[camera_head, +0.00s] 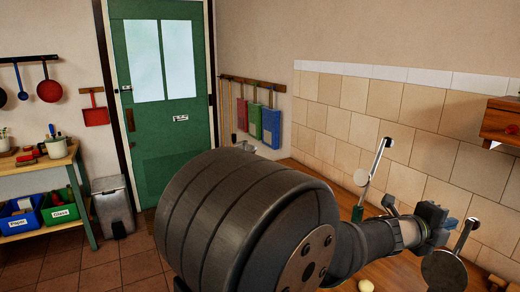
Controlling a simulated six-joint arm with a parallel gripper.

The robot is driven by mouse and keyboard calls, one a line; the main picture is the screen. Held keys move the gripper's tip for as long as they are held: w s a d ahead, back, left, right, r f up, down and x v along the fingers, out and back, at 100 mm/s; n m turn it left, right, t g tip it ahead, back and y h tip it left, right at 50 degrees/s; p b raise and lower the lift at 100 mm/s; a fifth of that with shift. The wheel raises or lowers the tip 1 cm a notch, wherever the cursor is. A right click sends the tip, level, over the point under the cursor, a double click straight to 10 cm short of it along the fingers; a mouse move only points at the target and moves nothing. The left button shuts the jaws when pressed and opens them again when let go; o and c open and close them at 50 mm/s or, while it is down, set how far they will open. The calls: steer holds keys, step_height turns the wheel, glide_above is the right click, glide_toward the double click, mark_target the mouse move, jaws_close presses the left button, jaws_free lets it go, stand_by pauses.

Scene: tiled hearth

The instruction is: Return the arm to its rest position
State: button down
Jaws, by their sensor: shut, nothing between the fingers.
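My arm fills the lower middle of the head view as a large dark ribbed cylinder, with a thinner dark link reaching right. My gripper (441,221) is at the far end of this link, small in the picture, in front of the tiled wall. It is shut, and I see nothing held in it. Its fingertips are hard to make out at this size. The arm hides much of the surface below and behind it.
A wooden surface (399,278) lies below the gripper, with a small pale yellow round thing (366,286) on it. Thin rods with round discs (443,271) stand close to the gripper. A wooden shelf (500,121) juts out at upper right. A bin (113,207) stands left.

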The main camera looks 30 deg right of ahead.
mark_target(469, 224)
steer(key=shift+f+x, duration=0.2)
steer(key=shift+x, duration=1.4)
steer(key=shift+f+x, duration=0.25)
steer(key=shift+x, duration=1.3)
steer(key=r+v, duration=0.2)
steer(key=v, duration=1.2)
steer(key=x, duration=0.4)
steer(key=f+x, duration=0.1)
steer(key=x, duration=0.4)
steer(key=f+x, duration=0.1)
steer(key=x, duration=0.4)
steer(key=shift+s, duration=0.1)
steer(key=w+a+h, duration=0.1)
steer(key=w+a, duration=0.2)
steer(key=a, duration=1.7)
steer(key=d+r+g, duration=0.1)
steer(key=d+r+m, duration=0.1)
steer(key=d+r+m+g, duration=0.1)
steer(key=r, duration=0.1)
steer(key=shift+s+d+g+h, duration=0.3)
steer(key=shift+h, duration=0.1)
